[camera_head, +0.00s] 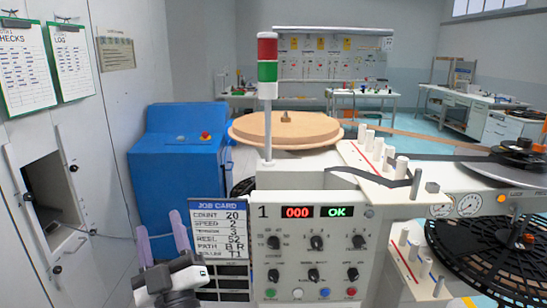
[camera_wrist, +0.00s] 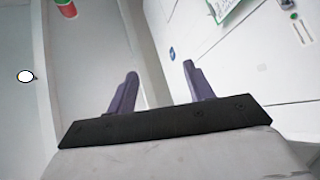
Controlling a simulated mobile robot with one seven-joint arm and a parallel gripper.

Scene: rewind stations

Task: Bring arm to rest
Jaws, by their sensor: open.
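My gripper (camera_head: 162,232) is in the lower left of the head view, in front of the blue cabinet and left of the job card. Its two purple-grey fingers point up and stand apart, with nothing between them. In the wrist view my gripper (camera_wrist: 160,85) is also open and empty, facing pale wall panels. I see no contact between the fingers and anything else.
The rewind station's control panel (camera_head: 310,245) shows 000 and OK. A job card (camera_head: 219,226) stands just right of my gripper. A blue cabinet (camera_head: 180,160) is behind it. A grey wall with an open hatch (camera_head: 50,190) is at left. A signal tower (camera_head: 267,75) rises above the panel.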

